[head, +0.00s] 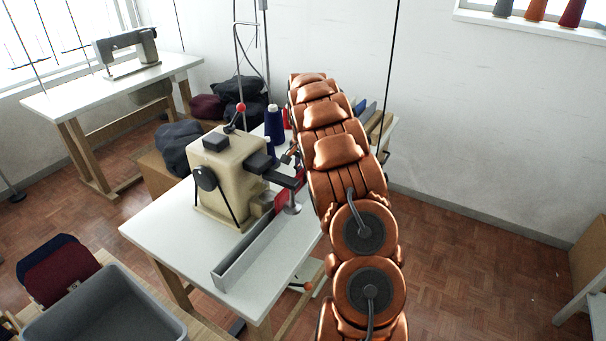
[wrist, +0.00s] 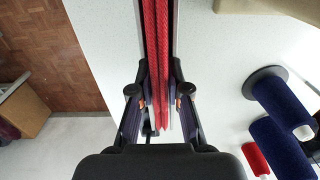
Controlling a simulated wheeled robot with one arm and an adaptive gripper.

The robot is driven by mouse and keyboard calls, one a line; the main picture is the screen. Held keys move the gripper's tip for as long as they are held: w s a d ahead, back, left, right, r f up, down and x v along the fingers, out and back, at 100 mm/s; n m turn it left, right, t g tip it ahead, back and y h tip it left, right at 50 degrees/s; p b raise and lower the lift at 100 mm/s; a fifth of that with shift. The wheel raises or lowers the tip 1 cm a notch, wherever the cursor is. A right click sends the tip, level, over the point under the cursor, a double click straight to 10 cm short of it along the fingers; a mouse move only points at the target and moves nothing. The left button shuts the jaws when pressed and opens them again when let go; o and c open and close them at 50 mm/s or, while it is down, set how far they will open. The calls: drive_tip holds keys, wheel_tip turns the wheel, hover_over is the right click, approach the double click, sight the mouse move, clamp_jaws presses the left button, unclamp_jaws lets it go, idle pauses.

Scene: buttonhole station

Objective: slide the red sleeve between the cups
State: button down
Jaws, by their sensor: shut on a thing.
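The red sleeve (wrist: 156,45) runs as a long folded strip up the wrist view. My gripper (wrist: 156,97) is shut on its near end, with a finger on each side. In the head view, a red piece of the sleeve (head: 281,199) shows at the front of the beige buttonhole machine (head: 228,165), beside a round grey metal part (head: 292,208). I cannot tell whether this part is one of the cups, nor whether the sleeve lies between them. My arm hides most of my gripper in the head view.
A long grey metal trough (head: 250,250) lies along the white table (head: 165,235). A blue thread spool (head: 274,126) stands behind the machine; blue spools (wrist: 284,105) and a red spool (wrist: 256,159) show at right in the wrist view. A grey bin (head: 105,310) stands at front left.

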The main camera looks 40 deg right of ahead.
drive_tip(key=c, duration=1.1)
unclamp_jaws()
drive_tip(key=shift+o, duration=0.2)
wheel_tip(320, 180, up, 12)
drive_tip(key=s+a+r+n, duration=0.1)
drive_tip(key=a+r, duration=0.1)
drive_tip(key=a, duration=0.2)
drive_tip(key=s+a+r+n, duration=0.1)
drive_tip(key=s+a, duration=0.1)
drive_tip(key=a, duration=0.2)
drive_tip(key=s+a+r+n+p, duration=0.1)
drive_tip(key=a+r, duration=0.1)
drive_tip(key=a, duration=0.2)
drive_tip(key=shift+s+a+r+g, duration=0.25)
drive_tip(key=shift+a+r+g, duration=0.1)
drive_tip(key=shift+a+g, duration=0.05)
drive_tip(key=s+a+r+n+p, duration=0.1)
drive_tip(key=s+a+r+n, duration=0.25)
drive_tip(key=s+a, duration=0.7)
drive_tip(key=s+a+f+n+p, duration=0.1)
drive_tip(key=s+a+f+n, duration=0.1)
drive_tip(key=s+a+n, duration=0.2)
drive_tip(key=s+a+f+n+g+p, duration=0.1)
drive_tip(key=s+a+f+n, duration=0.2)
drive_tip(key=s+a, duration=0.8)
drive_tip(key=s+n, duration=0.1)
drive_tip(key=s, duration=0.6)
drive_tip(key=shift+a+f, duration=0.15)
drive_tip(key=shift+f, duration=0.2)
